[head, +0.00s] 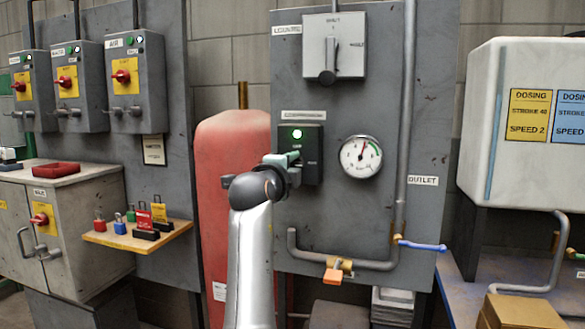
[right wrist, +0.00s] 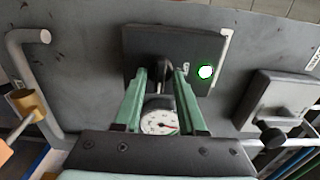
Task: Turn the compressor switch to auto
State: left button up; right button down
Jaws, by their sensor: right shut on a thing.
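The compressor switch box (head: 314,140) is a dark box on the grey panel, with a lit green lamp (head: 297,134) near its top. In the head view my right gripper (head: 287,160) is at the front of this box and hides the switch knob. In the right wrist view the box (right wrist: 137,45) fills the top middle, with the lamp (right wrist: 205,71) to the right. The dark switch knob (right wrist: 160,70) lies between the green fingers of my right gripper (right wrist: 163,78), which is shut on it. The knob's exact setting cannot be read. My left gripper is not in view.
A round gauge (head: 361,157) sits right of the box, with a grey isolator switch (head: 333,47) above. A pipe with an orange-handled valve (head: 334,275) and a blue lever (head: 423,246) runs below. A red tank (head: 228,150) stands left of the panel.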

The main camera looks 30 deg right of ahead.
dwell(0.4)
jog(key=c, duration=0.5)
grip_release()
jog(key=b+v, duration=0.1)
jog(key=v, duration=1.1)
jog(key=shift+s+a, duration=0.15)
jog(key=shift+s, duration=0.05)
